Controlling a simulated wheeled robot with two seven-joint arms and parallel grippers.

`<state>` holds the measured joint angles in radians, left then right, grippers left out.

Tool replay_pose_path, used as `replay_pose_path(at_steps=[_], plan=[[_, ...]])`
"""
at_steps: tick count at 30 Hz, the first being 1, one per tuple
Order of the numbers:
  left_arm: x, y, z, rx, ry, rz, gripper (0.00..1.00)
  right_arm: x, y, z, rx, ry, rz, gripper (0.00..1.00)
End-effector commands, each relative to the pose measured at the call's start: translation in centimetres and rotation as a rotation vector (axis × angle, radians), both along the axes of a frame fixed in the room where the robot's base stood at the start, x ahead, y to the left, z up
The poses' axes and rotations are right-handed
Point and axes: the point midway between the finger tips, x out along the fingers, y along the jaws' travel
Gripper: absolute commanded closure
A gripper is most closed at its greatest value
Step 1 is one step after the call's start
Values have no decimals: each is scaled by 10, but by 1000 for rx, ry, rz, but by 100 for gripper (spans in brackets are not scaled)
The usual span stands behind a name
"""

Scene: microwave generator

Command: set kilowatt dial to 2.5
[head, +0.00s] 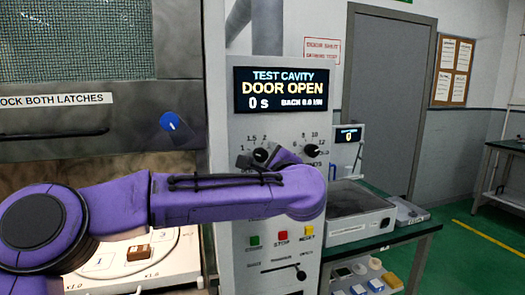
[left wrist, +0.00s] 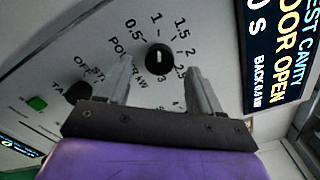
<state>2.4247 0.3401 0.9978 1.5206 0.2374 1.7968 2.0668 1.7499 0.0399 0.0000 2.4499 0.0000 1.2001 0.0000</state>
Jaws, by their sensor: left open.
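The kilowatt dial (head: 262,155) is a round black knob on the grey control panel. In the left wrist view the dial (left wrist: 159,58) has a white mark pointing roughly toward the printed 1; the 2.5 label lies on its right side. My left gripper (left wrist: 160,75) is open, with one finger on each side of the dial and gaps to it; it looks empty. In the head view the purple arm crosses the panel, and the left gripper (head: 264,160) partly hides the dial's lower surroundings. My right gripper is not in view.
A second black dial (head: 312,150) sits to the right. The display (head: 283,89) above reads DOOR OPEN. Another black knob (left wrist: 78,92) and a green button (left wrist: 37,103) show in the wrist view. A red button (head: 282,235) is below the arm.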

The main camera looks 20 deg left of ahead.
Motion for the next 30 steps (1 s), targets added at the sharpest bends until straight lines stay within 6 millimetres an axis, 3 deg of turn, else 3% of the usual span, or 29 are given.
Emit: replay_pose_path(at_steps=[1,6,15,16,21,30], plan=[[9,7,4,0,2,3,34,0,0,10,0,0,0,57],[28,19,2,2,1,1,34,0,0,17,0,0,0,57],[32,22,-1,4,1,-1,34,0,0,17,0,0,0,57],[32,22,-1,4,1,-1,38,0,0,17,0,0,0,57],[32,22,-1,4,1,-1,91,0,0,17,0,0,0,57],[32,22,-2,25,15,-1,90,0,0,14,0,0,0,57]])
